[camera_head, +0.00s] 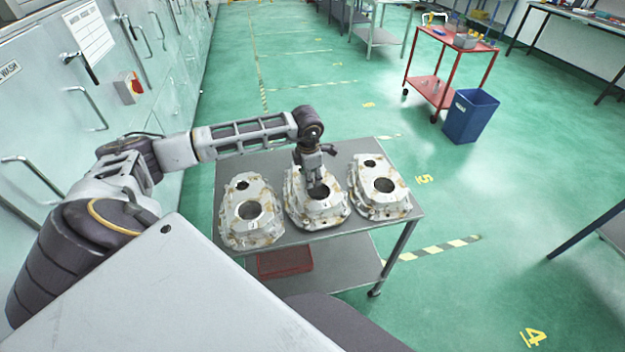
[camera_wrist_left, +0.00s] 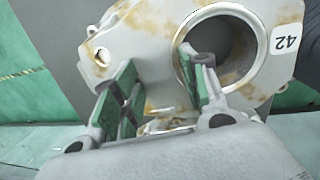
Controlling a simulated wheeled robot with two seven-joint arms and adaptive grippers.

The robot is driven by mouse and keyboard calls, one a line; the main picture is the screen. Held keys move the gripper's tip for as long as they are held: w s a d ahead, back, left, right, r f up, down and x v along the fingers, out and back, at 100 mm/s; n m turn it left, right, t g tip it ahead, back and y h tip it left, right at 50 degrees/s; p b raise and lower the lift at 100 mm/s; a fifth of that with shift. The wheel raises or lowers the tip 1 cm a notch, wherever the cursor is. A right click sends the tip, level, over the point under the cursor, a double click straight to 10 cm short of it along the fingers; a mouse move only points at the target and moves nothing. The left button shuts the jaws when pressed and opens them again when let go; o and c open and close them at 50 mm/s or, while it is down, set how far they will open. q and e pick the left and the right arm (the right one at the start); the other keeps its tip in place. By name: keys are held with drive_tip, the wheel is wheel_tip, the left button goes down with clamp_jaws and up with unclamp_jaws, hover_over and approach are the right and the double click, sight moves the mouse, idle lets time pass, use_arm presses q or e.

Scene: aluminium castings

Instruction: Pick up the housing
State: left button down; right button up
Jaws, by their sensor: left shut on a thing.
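Three pale metal housings with brown stains sit in a row on a grey cart (camera_head: 237,170): a left housing (camera_head: 266,228), a middle housing (camera_head: 298,206) and a right housing (camera_head: 366,199). My left gripper (camera_head: 317,180) reaches down onto the middle housing by its large round bore. In the left wrist view, this housing (camera_wrist_left: 153,45) carries a label reading 42, upside down. My left gripper (camera_wrist_left: 160,72) is shut on its wall, with one finger at the bore and the other to the left. Whether the housing touches the cart is unclear. My right gripper is out of view.
A red tray (camera_head: 285,262) lies on the cart's lower shelf. A blue bin (camera_head: 470,116) and a red trolley (camera_head: 432,88) stand at the back right. Grey cabinets (camera_head: 150,60) line the left. Green floor is open right of the cart.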

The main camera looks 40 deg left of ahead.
use_arm(q)
drive_tip(key=r, duration=0.5)
drive_tip(key=shift+d+r+b, duration=0.2)
drive_tip(key=shift+d+b, duration=0.05)
drive_tip(key=shift+b, duration=0.05)
drive_tip(key=shift+r, duration=1.15)
drive_tip(key=shift+f, duration=0.1)
